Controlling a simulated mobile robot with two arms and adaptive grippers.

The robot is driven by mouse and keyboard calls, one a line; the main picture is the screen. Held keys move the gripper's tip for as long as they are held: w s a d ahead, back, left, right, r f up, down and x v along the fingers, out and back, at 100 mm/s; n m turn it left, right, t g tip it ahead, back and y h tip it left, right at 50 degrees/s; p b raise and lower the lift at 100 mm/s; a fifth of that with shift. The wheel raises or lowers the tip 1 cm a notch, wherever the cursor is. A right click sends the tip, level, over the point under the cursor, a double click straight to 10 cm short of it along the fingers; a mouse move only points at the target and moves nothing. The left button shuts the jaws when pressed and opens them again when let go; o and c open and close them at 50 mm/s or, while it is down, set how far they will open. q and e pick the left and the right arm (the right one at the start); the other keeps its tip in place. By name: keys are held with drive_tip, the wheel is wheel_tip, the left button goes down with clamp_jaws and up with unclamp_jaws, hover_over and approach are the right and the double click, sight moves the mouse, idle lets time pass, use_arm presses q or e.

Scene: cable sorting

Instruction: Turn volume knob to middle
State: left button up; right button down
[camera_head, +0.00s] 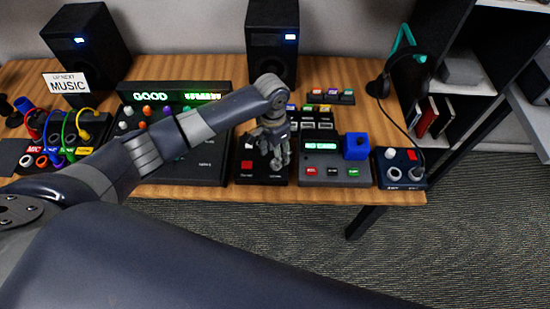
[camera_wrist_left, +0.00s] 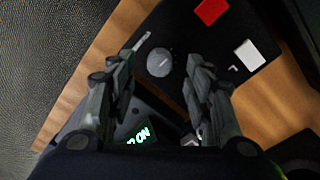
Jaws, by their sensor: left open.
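A round grey knob (camera_wrist_left: 160,62) sits on a black panel, which I take to be the volume knob; its label cannot be read. In the left wrist view it lies between and just beyond my left gripper's (camera_wrist_left: 170,58) spread fingertips, apparently with a gap on each side. In the head view my left gripper (camera_head: 275,160) points down over the right part of the same black panel (camera_head: 262,181) and hides the knob. I cannot tell the knob's pointer angle. My right gripper is not in view.
The panel also carries a red button (camera_wrist_left: 210,10) and a white one (camera_wrist_left: 248,55). Right of it stands a unit with a green display (camera_head: 320,145) and a blue block (camera_head: 355,146). A mixer (camera_head: 185,172) stands left. A headset (camera_head: 400,70) is at the far right.

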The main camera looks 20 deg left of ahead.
use_arm(q)
drive_tip(key=shift+f, duration=1.95)
drive_tip(key=c, duration=1)
drive_tip(key=shift+c, duration=0.2)
